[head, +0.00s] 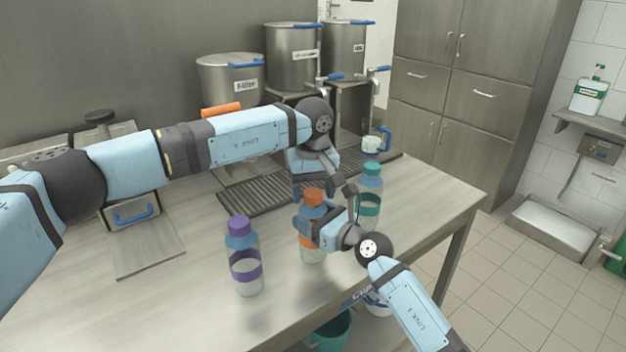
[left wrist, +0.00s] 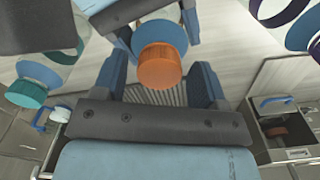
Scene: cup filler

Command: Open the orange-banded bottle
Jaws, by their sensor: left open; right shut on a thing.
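The orange-banded bottle (head: 313,254) stands upright near the front of the counter, with its orange cap (head: 313,195) on top. My right gripper (head: 312,228) is shut on the bottle's body, below the cap, and hides part of it. My left gripper (head: 312,184) is open and comes down from above at the cap. In the left wrist view the orange cap (left wrist: 160,66) lies between the two spread fingers of my left gripper (left wrist: 160,78). I cannot tell whether either finger touches the cap.
A purple-banded bottle (head: 245,262) stands to the left and a teal-banded bottle (head: 369,200) to the right behind. A drip grate (head: 255,195), metal urns (head: 292,55) and a mug (head: 373,145) are farther back. The counter's front left is clear.

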